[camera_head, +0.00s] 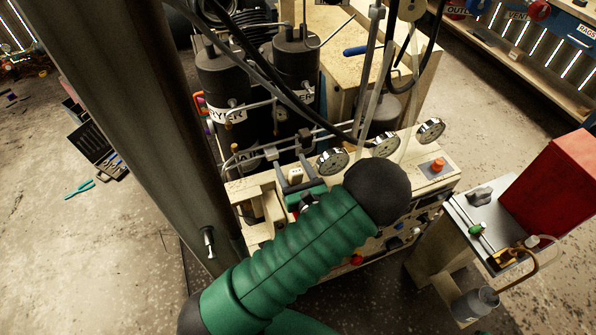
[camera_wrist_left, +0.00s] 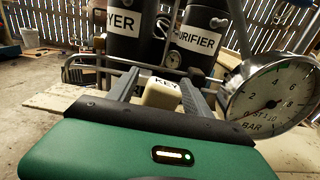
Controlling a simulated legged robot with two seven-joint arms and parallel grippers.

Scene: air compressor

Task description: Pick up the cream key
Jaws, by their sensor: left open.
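The cream key (camera_head: 296,174) is a small block marked "KEY" on top of the cream compressor panel. It also shows in the left wrist view (camera_wrist_left: 161,94), upright between the two grey fingers. My left gripper (camera_head: 291,164) is open, with one finger on each side of the key. In the wrist view there is a visible gap on both sides of the key, so the fingers (camera_wrist_left: 160,84) do not appear closed on it. The key's base is hidden by the gripper body. My right gripper is not in view.
A round pressure gauge (camera_wrist_left: 272,95) stands close to the right finger. Black dryer and purifier cylinders (camera_head: 222,85) and metal pipes stand just behind. More gauges (camera_head: 385,145) line the panel. A side table (camera_head: 505,210) with a red box (camera_head: 558,185) is at right.

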